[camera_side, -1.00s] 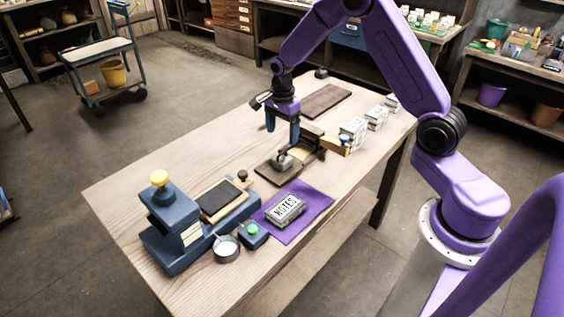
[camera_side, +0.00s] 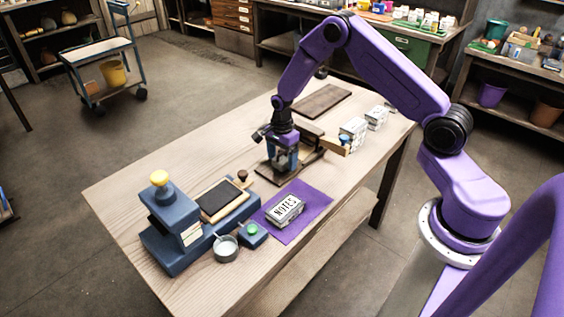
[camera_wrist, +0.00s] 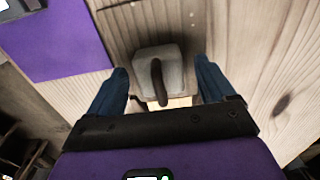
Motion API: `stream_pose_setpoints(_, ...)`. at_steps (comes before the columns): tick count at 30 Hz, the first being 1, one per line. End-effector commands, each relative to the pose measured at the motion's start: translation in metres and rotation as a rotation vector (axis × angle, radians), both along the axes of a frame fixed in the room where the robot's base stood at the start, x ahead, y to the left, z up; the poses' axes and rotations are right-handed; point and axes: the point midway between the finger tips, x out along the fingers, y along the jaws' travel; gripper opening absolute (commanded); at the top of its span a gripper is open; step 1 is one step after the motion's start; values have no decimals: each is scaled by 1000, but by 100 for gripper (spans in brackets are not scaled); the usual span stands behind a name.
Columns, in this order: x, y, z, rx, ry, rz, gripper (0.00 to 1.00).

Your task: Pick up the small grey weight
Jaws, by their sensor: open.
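The small grey weight (camera_wrist: 171,62) is a rounded grey block with a dark looped handle on top. In the wrist view it lies between the two blue fingers of my gripper (camera_wrist: 160,76), with gaps showing beside it. In the side view my gripper (camera_side: 284,163) is low over the dark brown board (camera_side: 267,178), fingers pointing down and open around the weight. The fingers largely hide the weight there. I cannot tell exactly how deep the fingertips reach beside it.
A purple mat (camera_side: 310,197) with a NOTES block (camera_side: 285,208) lies close in front. A blue press (camera_side: 172,238), a small pan (camera_side: 226,249) and a green-button box (camera_side: 252,235) stand at left. White printed blocks (camera_side: 353,133) stand behind right. The table's left rear is clear.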

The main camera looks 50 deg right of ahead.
Motion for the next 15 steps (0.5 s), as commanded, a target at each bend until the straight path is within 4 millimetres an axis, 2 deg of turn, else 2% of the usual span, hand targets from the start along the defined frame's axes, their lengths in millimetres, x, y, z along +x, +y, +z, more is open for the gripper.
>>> stream_pose_setpoints(5,0,0,0,0,-1,0,83)
stream_pose_setpoints(8,0,0,0,0,-1,-1,54)
stream_pose_setpoints(9,0,0,0,0,-1,-1,41)
stream_pose_setpoints(12,0,0,0,0,-1,-1,14)
stream_pose_setpoints(15,1,0,1,0,-2,-1,14)
